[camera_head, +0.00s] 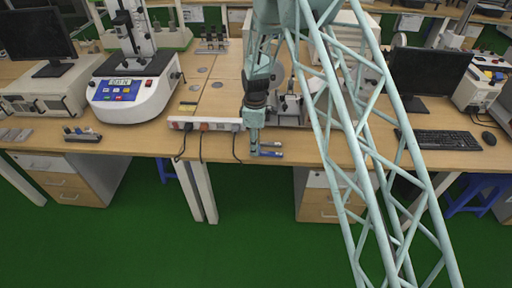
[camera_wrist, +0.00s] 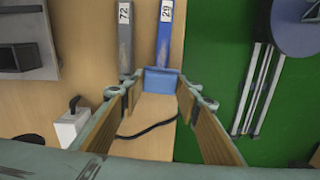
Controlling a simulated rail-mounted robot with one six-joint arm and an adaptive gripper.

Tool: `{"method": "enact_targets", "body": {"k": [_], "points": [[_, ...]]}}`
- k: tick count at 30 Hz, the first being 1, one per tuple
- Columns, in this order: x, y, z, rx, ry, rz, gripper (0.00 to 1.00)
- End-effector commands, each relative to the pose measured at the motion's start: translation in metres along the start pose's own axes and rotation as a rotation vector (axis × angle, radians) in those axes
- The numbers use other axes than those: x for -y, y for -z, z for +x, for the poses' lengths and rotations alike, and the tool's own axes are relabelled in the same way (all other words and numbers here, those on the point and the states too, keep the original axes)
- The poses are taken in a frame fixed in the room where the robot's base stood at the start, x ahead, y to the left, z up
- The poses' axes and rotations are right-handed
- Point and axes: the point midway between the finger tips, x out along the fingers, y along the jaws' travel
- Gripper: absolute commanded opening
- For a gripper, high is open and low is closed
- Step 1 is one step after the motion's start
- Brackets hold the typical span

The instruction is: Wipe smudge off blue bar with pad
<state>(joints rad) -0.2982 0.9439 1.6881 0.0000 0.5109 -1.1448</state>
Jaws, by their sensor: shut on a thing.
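A blue bar (camera_wrist: 167,38) labelled 29 runs up from between my fingertips in the wrist view. A grey bar (camera_wrist: 125,42) labelled 72 lies parallel on its left. A blue pad (camera_wrist: 160,81), wider than the bar, sits between the tips of my gripper (camera_wrist: 158,88), which is shut on it. The pad overlaps the bar's near end; I cannot tell whether they touch. A dull, darker patch shows on the blue bar near the pad, but its edges are unclear. In the head view my gripper (camera_head: 254,150) is at the table's front edge, beside the blue bar (camera_head: 271,154).
The wooden table (camera_head: 215,145) ends just in front of the bars, with green floor beyond. A power strip (camera_head: 205,124) with hanging cables lies to the left. A black cable (camera_wrist: 147,130) runs beneath my fingers. A white box with a black lever (camera_wrist: 72,122) stands at left.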

Motion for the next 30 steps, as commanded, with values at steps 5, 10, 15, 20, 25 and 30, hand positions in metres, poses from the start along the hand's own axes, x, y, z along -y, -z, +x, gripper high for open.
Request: {"method": "enact_targets", "body": {"k": [5,10,15,20,25,30], "points": [[-0.001,-0.001,-0.028,-0.001,-0.003,0.002,0.22],[-0.001,-0.002,-0.042,-0.001,-0.001,0.003,0.22],[-0.002,-0.003,-0.058,-0.001,-0.003,0.004,0.22],[-0.002,-0.004,-0.072,-0.001,-0.002,0.006,0.22],[-0.002,-0.005,-0.080,0.000,-0.001,0.006,0.22],[-0.002,-0.005,-0.081,0.000,-0.001,0.007,0.22]]}}
